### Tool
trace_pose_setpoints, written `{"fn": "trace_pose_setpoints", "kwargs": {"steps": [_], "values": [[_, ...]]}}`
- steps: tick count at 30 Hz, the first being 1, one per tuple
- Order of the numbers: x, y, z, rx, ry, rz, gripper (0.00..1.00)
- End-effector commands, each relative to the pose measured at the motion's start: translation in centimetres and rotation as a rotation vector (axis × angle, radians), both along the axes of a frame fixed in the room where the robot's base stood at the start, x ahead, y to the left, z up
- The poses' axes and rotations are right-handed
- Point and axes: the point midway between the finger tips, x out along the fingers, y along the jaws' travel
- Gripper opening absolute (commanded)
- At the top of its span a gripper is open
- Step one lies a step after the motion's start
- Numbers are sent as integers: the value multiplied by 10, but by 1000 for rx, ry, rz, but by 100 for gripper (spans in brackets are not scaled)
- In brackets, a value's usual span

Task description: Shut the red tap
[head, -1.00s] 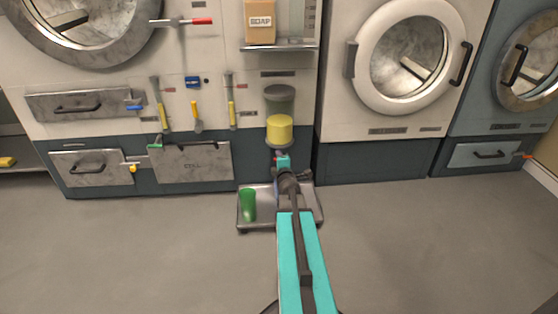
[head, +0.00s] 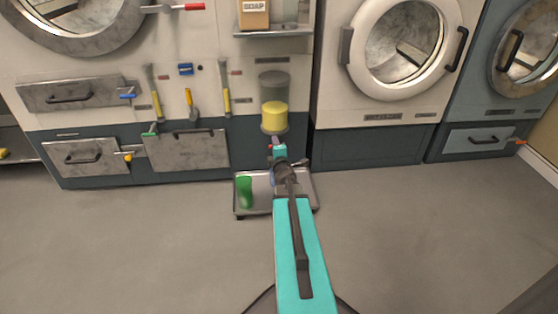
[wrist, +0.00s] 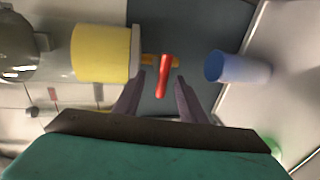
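The red tap (wrist: 164,76) is in the wrist view, a short red lever lying crosswise over a small orange spout (wrist: 147,60). The spout comes out of the end of a container with yellow contents (wrist: 100,53), which also shows in the head view (head: 274,116). My gripper (wrist: 160,80) is open, with one finger on each side of the red lever. Gaps show between the lever and both fingers. In the head view my gripper (head: 279,152) is just below the yellow container and hides most of the tap.
A blue cup (wrist: 237,67) is beyond the spout in the wrist view. A green cup (head: 245,192) stands in the metal tray (head: 262,207) on the floor, left of my arm. Tools hang on the panel to the left, and a shelf (head: 275,33) is above. The floor is clear.

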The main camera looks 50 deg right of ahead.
Motion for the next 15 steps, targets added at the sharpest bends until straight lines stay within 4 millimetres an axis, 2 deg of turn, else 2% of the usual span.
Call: {"fn": "trace_pose_setpoints", "kwargs": {"steps": [15], "values": [[-36, 28, 12, 3, 2, 2, 38]]}}
